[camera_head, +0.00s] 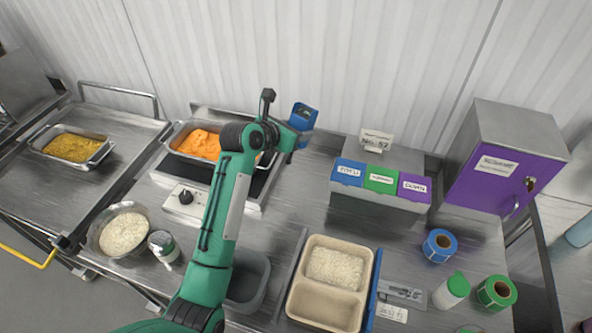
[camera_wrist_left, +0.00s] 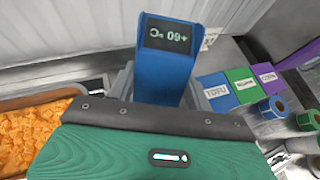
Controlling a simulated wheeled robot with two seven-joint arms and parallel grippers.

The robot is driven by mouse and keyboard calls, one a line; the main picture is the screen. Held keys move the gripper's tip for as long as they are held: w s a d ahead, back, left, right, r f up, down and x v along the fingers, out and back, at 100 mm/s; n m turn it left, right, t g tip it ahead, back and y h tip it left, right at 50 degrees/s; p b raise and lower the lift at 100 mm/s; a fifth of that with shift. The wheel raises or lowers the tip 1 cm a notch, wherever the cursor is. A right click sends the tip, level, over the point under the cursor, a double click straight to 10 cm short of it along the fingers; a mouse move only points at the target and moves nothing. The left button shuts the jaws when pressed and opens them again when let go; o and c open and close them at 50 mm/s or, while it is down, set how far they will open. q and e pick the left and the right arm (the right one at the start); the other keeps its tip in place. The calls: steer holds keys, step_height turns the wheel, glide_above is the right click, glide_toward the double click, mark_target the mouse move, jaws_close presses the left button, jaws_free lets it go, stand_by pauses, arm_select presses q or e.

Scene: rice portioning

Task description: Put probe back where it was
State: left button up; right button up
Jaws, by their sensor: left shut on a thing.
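The probe is a blue device with a dark display (camera_head: 303,117). It also shows in the left wrist view (camera_wrist_left: 168,78), where its display faces the camera with light, upside-down characters. My left gripper (camera_head: 296,130) is shut on the probe and holds it raised near the back wall, right of the pan of orange food (camera_head: 198,141). In the left wrist view its grey fingers stand on both sides of the blue body. The probe's lower part is hidden behind my gripper. My right gripper is not in view.
A label dispenser with blue, green and purple lids (camera_head: 379,179) stands right of the probe, with a small sign (camera_head: 376,139) behind. A purple-fronted cabinet (camera_head: 500,172) is farther right. A tan tray with rice (camera_head: 319,304), label rolls (camera_head: 439,246) and a bottle (camera_head: 452,290) occupy the front.

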mark_target(291, 158)
arm_select(q)
step_height(291, 158, down, 10)
steer(key=shift+r+p, duration=0.1)
steer(key=shift+p, duration=0.75)
step_height(291, 158, down, 5)
steer(key=shift+r+p, duration=0.15)
steer(key=shift+p, duration=0.15)
steer(key=o, duration=1)
steer(key=shift+c, duration=0.2)
